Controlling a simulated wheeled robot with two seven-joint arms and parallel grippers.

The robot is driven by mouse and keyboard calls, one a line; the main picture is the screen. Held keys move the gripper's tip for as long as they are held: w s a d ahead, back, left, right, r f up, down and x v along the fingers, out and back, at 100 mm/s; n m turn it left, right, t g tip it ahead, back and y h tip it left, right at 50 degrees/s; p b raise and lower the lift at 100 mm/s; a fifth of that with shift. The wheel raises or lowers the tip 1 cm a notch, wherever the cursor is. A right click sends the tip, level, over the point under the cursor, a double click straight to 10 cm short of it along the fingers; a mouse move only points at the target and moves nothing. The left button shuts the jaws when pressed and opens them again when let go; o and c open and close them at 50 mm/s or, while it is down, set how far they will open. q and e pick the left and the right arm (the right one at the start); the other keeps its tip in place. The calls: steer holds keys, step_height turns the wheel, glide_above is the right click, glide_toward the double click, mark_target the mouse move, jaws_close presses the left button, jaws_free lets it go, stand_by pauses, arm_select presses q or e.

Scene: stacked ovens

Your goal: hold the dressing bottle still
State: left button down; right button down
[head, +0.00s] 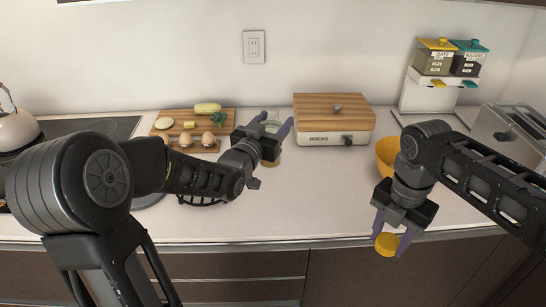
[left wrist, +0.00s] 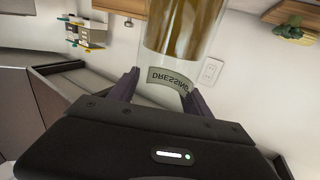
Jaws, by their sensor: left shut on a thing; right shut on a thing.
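My left gripper (head: 273,125) is shut on the dressing bottle (head: 273,157), over the counter between the cutting board and the bread box. The hand hides much of the bottle in the head view. The left wrist view shows the clear bottle (left wrist: 183,30) with brown contents and a DRESSING label, upside down in that picture, between the fingers. My right gripper (head: 388,244) points down and is shut on a round yellow-orange piece that looks like a cap (head: 386,243), in front of the counter's front edge. I cannot tell whether the bottle's base touches the counter.
A cutting board (head: 228,128) with eggs and vegetables lies left of the bottle. A bread box (head: 334,125) stands to its right, then a yellow bowl (head: 386,152) beside my right arm. A dispenser stand (head: 425,95) and a toaster (head: 505,135) are far right. The front middle counter is clear.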

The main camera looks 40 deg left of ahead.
arm_select(q)
steer(key=shift+f, duration=1.45)
arm_select(e)
steer(key=shift+r, duration=0.15)
arm_select(q)
step_height(320, 180, down, 4)
steer(key=shift+p, duration=0.3)
arm_select(e)
steer(key=shift+r, duration=0.2)
arm_select(q)
steer(key=shift+f, duration=0.1)
steer(key=shift+f+b, duration=0.2)
steer(key=shift+b, duration=0.1)
arm_select(e)
steer(key=shift+f, duration=0.25)
arm_select(q)
steer(key=shift+c, duration=2.3)
jaws_free()
steer(key=shift+r, duration=0.1)
arm_select(e)
steer(key=shift+r, duration=0.1)
